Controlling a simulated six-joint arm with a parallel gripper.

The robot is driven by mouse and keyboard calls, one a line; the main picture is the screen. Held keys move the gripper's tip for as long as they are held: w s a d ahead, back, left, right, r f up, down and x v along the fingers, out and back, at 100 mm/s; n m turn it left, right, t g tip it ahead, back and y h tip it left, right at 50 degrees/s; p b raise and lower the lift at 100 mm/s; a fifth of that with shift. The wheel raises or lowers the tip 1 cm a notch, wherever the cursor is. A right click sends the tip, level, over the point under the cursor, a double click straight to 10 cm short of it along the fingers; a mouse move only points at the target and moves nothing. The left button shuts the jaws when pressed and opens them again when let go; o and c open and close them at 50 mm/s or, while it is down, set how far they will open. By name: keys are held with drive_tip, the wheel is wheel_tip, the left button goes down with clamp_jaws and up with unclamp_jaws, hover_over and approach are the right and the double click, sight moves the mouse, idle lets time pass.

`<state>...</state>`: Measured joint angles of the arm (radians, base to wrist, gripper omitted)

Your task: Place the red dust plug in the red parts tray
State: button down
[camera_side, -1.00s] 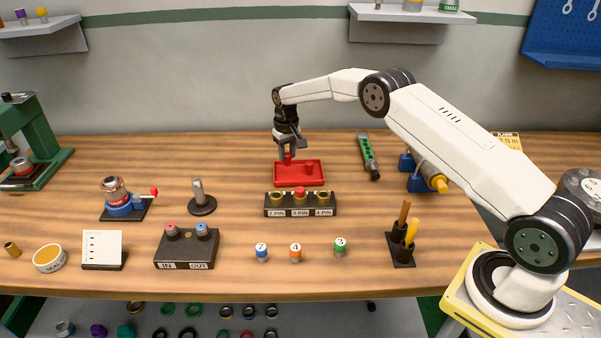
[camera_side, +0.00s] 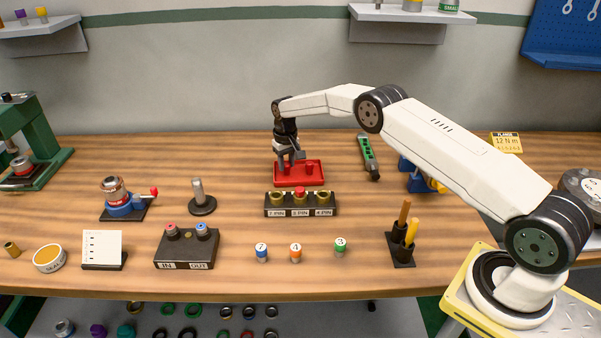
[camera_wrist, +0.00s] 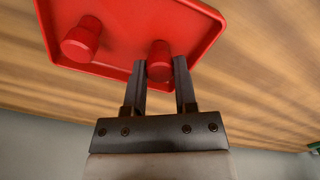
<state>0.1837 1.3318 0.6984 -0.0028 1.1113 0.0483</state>
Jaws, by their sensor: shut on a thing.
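The red parts tray (camera_side: 312,181) lies on the bench behind the row of labelled sockets. My gripper (camera_side: 288,165) is low over the left part of the tray, its fingers pointing down. In the wrist view my gripper (camera_wrist: 160,68) is shut on a red dust plug (camera_wrist: 159,58), which is over the tray floor. I cannot tell whether it touches the floor. A second red plug (camera_wrist: 82,40) stands in the tray, apart from my fingers; it also shows in the side view (camera_side: 309,167). The tray's rim shows in the wrist view (camera_wrist: 205,48).
A black socket block (camera_side: 300,211) with 2 PIN, 3 PIN and 4 PIN labels stands in front of the tray; a red piece sits in its middle socket. A metal post (camera_side: 198,190) is to the left, a green tool (camera_side: 368,155) to the right.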

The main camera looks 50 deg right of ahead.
sight(286, 164)
drive_tip(key=shift+f, duration=0.15)
drive_tip(key=shift+c, duration=2)
unclamp_jaws()
wheel_tip(286, 164, up, 12)
drive_tip(key=shift+r, duration=0.2)
drive_tip(key=s+a+r+n+t, duration=0.1)
drive_tip(key=s+a+r, duration=0.1)
drive_tip(key=s+a, duration=0.35)
drive_tip(key=s+a+r, duration=0.1)
drive_tip(key=s+a, duration=0.1)
drive_tip(key=s, duration=0.6)
drive_tip(key=s+a+f, duration=0.1)
drive_tip(key=s+a, duration=0.1)
drive_tip(key=s, duration=0.8)
drive_tip(key=s+a+f+n+t, duration=0.1)
drive_tip(key=s+a, duration=0.1)
drive_tip(key=s, duration=0.8)
drive_tip(key=shift+s+n+t, duration=0.3)
drive_tip(key=shift+s, duration=0.1)
